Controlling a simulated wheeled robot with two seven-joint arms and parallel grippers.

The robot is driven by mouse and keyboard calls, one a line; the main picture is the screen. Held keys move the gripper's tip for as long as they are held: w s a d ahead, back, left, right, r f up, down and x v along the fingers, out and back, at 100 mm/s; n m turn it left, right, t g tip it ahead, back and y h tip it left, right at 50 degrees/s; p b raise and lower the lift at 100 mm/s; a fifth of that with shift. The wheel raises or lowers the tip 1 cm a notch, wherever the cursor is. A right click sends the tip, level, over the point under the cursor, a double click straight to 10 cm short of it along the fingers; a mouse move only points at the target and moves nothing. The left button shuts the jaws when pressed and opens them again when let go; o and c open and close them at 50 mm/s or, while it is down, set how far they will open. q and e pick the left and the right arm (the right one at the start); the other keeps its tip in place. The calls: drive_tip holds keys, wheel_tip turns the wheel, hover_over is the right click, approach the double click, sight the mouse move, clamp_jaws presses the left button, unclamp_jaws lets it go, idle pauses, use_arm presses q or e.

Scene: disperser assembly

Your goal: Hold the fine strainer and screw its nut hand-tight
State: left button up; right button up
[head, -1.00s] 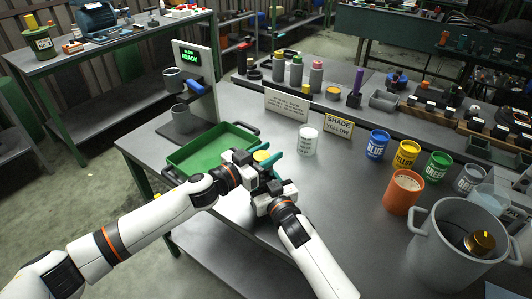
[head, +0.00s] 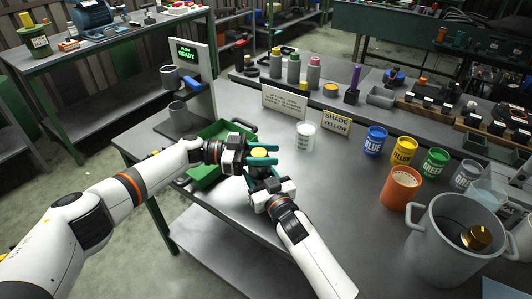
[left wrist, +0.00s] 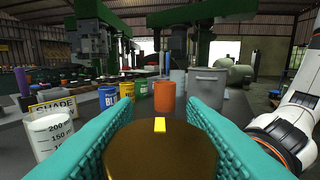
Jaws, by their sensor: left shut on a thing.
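The strainer nut, a round brass cap with a yellow mark (left wrist: 160,150), sits between the two teal fingers in the left wrist view. In the head view its yellowish top (head: 258,153) shows between the fingers of my left gripper (head: 264,154). My left gripper is shut on it from the left. My right gripper (head: 262,172) is just below and in front of the nut. Its fingers are mostly hidden, and I cannot tell whether they close on the strainer. The strainer body under the nut is hidden by the grippers.
A green tray (head: 205,174) lies behind my left gripper. A white beaker (head: 305,137) and the SHADE YELLOW sign (head: 336,125) stand beyond. An orange cup (head: 400,188) and a grey pot (head: 446,249) with a brass-topped part (head: 476,237) stand right. The bench between is clear.

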sight(265, 153)
use_arm(q)
drive_tip(key=shift+w+m+g, duration=0.2)
drive_tip(key=shift+m+g, duration=0.6)
drive_tip(key=shift+g, duration=0.4)
drive_tip(key=shift+s+f+m+g+y, duration=0.15)
drive_tip(key=shift+s+m+g+y, duration=0.25)
drive_tip(key=shift+g, duration=0.2)
drive_tip(key=o, duration=1)
drive_tip(key=shift+a+r, duration=0.1)
drive_tip(key=shift+r, duration=0.2)
drive_tip(key=shift+r, duration=4.8)
